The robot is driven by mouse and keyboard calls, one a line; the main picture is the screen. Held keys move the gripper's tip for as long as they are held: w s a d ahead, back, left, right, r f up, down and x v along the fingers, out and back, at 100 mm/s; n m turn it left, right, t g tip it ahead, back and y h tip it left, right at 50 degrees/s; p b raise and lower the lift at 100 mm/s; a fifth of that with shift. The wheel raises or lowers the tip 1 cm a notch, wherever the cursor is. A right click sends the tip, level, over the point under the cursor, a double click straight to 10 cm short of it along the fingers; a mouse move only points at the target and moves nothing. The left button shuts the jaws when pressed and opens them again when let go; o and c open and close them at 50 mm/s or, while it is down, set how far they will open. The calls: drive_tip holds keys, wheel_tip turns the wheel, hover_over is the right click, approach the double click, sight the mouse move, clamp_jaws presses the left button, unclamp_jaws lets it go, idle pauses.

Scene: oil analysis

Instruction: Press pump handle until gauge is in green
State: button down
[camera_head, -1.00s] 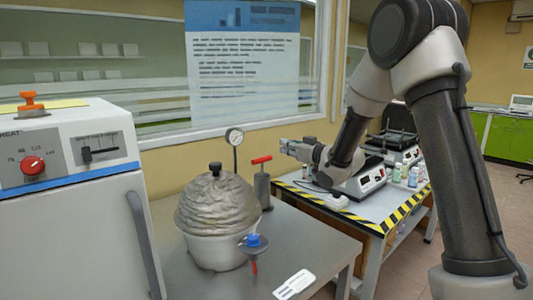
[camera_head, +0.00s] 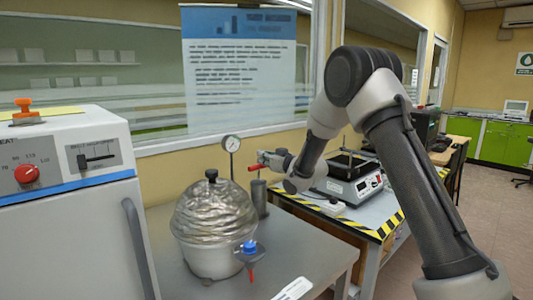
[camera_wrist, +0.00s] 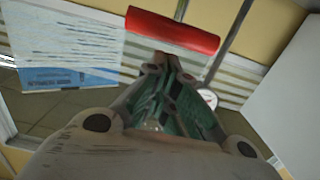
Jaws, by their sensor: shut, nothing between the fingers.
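The hand pump (camera_head: 259,197) is a grey upright cylinder with a red T-shaped handle (camera_head: 255,168) raised above it. The round white gauge (camera_head: 231,143) stands on a thin post just left of the pump; its needle and any green zone are too small to read. My gripper (camera_head: 264,157) is shut and empty, at the right end of the handle, seemingly slightly above it. In the wrist view, the red handle (camera_wrist: 172,31) crosses just beyond my fingertips (camera_wrist: 164,62); I cannot tell whether they touch. The gauge (camera_wrist: 207,97) is partly visible there.
A silver-domed vessel (camera_head: 213,212) with a black knob stands left of the pump on the metal table (camera_head: 310,243). A blue-knobbed valve (camera_head: 249,248) sits at its front. A white heater cabinet (camera_head: 70,230) is at left. A hotplate device (camera_head: 350,185) is at right, behind my arm.

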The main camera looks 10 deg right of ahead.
sight(260, 165)
drive_tip(key=shift+f, duration=0.25)
drive_tip(key=shift+f, duration=1.85)
drive_tip(key=shift+r, duration=0.2)
drive_tip(key=s+d+r, duration=0.4)
drive_tip(key=s+d, duration=0.2)
drive_tip(key=s, duration=0.3)
drive_tip(key=shift+r, duration=0.15)
